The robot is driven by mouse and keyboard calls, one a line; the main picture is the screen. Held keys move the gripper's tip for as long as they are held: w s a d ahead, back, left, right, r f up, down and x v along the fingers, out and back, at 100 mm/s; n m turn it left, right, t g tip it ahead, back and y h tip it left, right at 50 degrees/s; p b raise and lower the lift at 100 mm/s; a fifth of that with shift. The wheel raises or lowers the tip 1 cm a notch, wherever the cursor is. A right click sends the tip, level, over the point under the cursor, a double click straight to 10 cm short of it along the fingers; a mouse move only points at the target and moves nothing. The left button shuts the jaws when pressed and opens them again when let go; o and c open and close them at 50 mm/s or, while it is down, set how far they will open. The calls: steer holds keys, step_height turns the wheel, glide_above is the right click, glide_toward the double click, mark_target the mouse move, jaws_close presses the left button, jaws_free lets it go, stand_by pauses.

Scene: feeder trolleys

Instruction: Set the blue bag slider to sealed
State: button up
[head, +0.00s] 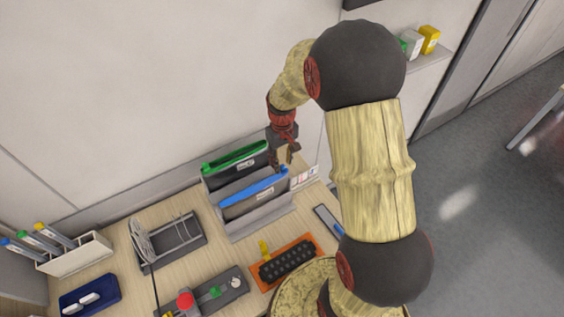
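The blue bag (252,189) stands in a grey holder, a grey pouch with a blue strip along its top edge. A small blue piece, which looks like its slider (284,170), is at the right end of the strip. My gripper (285,160) points down just above that right end. Its dark fingers look apart, with nothing seen between them. Whether a finger touches the slider cannot be told at this size.
A green-topped bag (236,157) stands right behind the blue one. A grey wire rack (168,242), an orange tray (285,262) with a black block, a grey switch panel (216,291) and a pen holder (76,254) share the wooden table. The wall is close behind.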

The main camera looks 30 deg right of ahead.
mark_target(282, 165)
step_height(282, 165, up, 11)
steer(key=shift+r, duration=0.15)
stand_by(0.7)
